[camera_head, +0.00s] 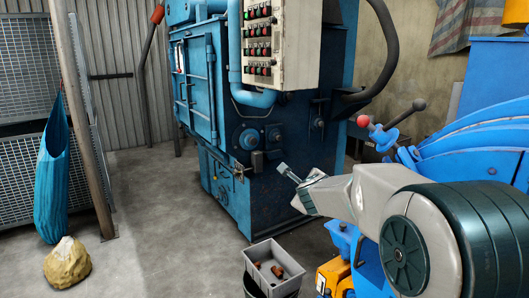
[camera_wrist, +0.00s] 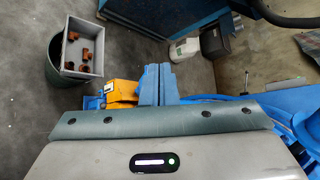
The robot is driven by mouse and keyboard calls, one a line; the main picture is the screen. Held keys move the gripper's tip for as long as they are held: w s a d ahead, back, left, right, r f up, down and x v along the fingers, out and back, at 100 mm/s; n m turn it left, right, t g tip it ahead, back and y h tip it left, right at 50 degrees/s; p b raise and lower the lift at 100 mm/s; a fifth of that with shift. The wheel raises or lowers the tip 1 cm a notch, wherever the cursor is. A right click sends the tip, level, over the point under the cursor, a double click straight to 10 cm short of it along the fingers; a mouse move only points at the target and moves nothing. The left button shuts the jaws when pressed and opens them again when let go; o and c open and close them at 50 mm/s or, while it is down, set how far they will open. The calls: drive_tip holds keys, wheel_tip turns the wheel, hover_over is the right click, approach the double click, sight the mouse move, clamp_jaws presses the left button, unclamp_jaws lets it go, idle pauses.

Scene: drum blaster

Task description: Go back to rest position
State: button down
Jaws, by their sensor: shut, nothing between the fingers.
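My gripper (camera_head: 284,169) is at the end of my grey arm, which reaches in from the right. It is in front of the blue drum blaster machine (camera_head: 225,190), apart from the grey bin as far as I can see. In the wrist view my gripper (camera_wrist: 157,70) shows its two fingers side by side, shut with nothing between them. The machine has a control panel (camera_head: 275,45) with red and green buttons above my gripper. Whether the fingertips touch the machine's face cannot be told.
A grey bin (camera_head: 259,251) with brown pipe fittings (camera_wrist: 87,57) sits on a dark round drum (camera_wrist: 55,66) below my gripper. A yellow rock-like lump (camera_head: 67,264) and hanging blue cloth (camera_head: 52,180) are at left. Blue machinery (camera_head: 490,75) stands at right. Floor at left centre is clear.

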drive_tip(key=s+a+f+n+g+y+p, duration=0.1)
drive_tip(key=s+a+n+g+y+p, duration=0.2)
drive_tip(key=s+n, duration=1.35)
drive_tip(key=s+d+f+n+g, duration=0.1)
drive_tip(key=s+f+n+g, duration=0.1)
drive_tip(key=s, duration=0.5)
drive_tip(key=s+d+f+n+g+h, duration=0.1)
drive_tip(key=s+d+f+n+g, duration=0.1)
drive_tip(key=s, duration=0.4)
drive_tip(key=s+d+f+n+g+h, duration=0.1)
drive_tip(key=s+d+f+n+g, duration=0.1)
drive_tip(key=s, duration=0.5)
drive_tip(key=shift+s+d+n+g, duration=0.3)
drive_tip(key=shift+n+g, duration=0.2)
drive_tip(key=shift+n, duration=0.75)
